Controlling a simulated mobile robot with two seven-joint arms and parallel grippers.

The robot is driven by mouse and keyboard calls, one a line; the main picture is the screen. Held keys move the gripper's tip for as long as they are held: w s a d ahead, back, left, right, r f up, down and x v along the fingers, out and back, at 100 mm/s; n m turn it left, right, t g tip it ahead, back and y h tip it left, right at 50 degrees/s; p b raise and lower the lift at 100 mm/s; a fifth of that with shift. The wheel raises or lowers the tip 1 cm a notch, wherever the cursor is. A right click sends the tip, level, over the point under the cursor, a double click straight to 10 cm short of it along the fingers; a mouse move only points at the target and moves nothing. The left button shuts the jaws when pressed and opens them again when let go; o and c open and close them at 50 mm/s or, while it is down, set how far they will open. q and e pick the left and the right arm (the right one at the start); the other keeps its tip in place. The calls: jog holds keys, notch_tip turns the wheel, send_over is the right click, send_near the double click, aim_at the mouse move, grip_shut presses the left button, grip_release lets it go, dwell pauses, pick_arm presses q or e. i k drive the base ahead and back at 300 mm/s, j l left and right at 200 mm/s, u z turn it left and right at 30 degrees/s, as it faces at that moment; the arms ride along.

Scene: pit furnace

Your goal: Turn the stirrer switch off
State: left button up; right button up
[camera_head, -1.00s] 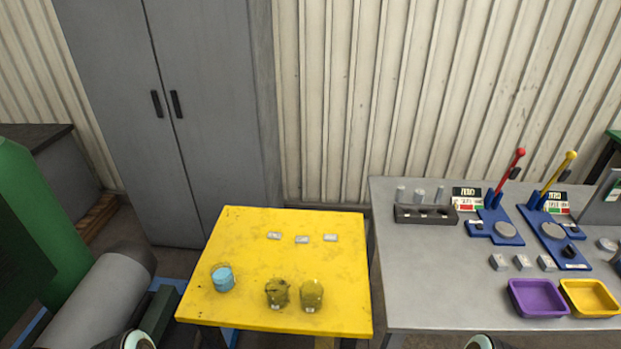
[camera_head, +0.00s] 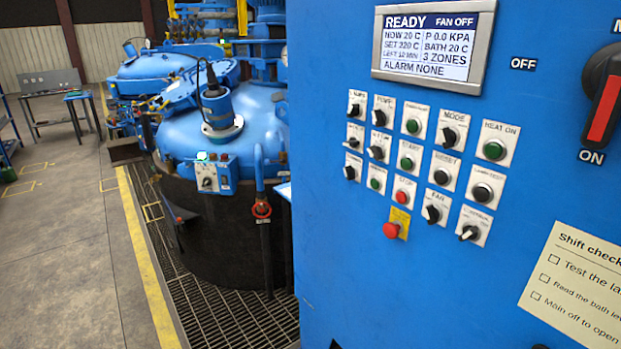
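A blue control cabinet (camera_head: 335,150) fills the right side, with a panel of rotary switches and push buttons. Several small labels on it are too blurred to read, and I cannot make out one that says stirrer. A fan switch (camera_head: 436,208) and a mode switch (camera_head: 453,130) are legible. A small pale switch box (camera_head: 208,178) with a dark knob is on the front of the round blue vessel (camera_head: 180,130) at left; its label is unreadable. Neither of my grippers is in view.
The cabinet screen (camera_head: 434,42) reads READY and FAN OFF. A large red-and-black handle (camera_head: 603,100) is at the right edge. A red stop button (camera_head: 392,230) sits low on the panel. Grating (camera_head: 225,310) edges the vessel; the grey floor (camera_head: 60,270) at left is clear.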

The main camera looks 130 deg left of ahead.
aim_at(207, 181)
jog(key=u, duration=3.5)
jog(key=j+u, duration=0.1)
jog(key=u, duration=0.3)
jog(key=i+u, duration=0.1)
jog(key=u, duration=0.25)
jog(key=i+j+u, duration=0.1)
jog(key=u, duration=0.3)
jog(key=i+u, duration=0.1)
jog(key=u, duration=0.3)
jog(key=i+j, duration=0.1)
jog(key=i, duration=0.6)
jog(key=i+j, duration=0.2)
jog(key=i, duration=0.15)
jog(key=i+j+u, duration=0.15)
jog(key=i, duration=0.25)
